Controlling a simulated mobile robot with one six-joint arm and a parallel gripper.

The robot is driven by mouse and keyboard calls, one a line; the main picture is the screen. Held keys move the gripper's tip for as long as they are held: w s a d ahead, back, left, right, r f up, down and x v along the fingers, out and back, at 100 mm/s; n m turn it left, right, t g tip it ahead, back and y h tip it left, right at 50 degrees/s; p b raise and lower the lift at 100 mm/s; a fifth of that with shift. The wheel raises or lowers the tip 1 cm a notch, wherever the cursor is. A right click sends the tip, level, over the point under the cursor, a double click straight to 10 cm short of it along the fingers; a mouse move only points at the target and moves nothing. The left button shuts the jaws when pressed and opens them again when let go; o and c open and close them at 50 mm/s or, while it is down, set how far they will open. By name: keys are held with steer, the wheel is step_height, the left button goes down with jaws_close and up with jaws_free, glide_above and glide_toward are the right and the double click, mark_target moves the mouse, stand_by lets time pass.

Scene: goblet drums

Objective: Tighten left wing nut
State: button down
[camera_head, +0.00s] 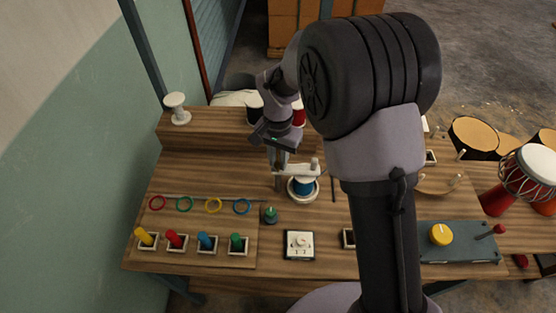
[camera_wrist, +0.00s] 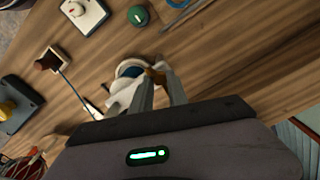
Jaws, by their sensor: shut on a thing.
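My gripper (camera_head: 278,180) reaches down over the middle of the workbench, beside a white clamp-like bar (camera_head: 298,171). The bar lies above a round white piece with a blue part (camera_head: 303,188). In the wrist view, the two fingers of my gripper (camera_wrist: 160,80) are close together on a small brownish piece, likely the left wing nut (camera_wrist: 155,74). The white bar (camera_wrist: 122,95) and the round white and blue piece (camera_wrist: 130,70) lie just beyond the fingers. The wing nut is not discernible in the head view, and the fingers partly cover it in the wrist view.
A small green-topped knob (camera_head: 270,214) and a white square dial (camera_head: 299,244) stand nearer the front. Coloured pegs (camera_head: 206,242) and rings (camera_head: 213,205) lie to the left. A grey box with a yellow knob (camera_head: 441,234) is at right.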

steer(key=m+b, duration=0.1)
steer(key=m, duration=0.3)
steer(key=shift+m, duration=0.3)
steer(key=m+b, duration=0.1)
steer(key=m, duration=0.3)
steer(key=shift+f+m+b, duration=0.1)
steer(key=shift+m+b, duration=0.2)
steer(key=m+b, duration=0.1)
steer(key=m, duration=0.3)
steer(key=shift+m+b, duration=0.95)
steer(key=shift+m, duration=1.35)
steer(key=c, duration=1.3)
jaws_free()
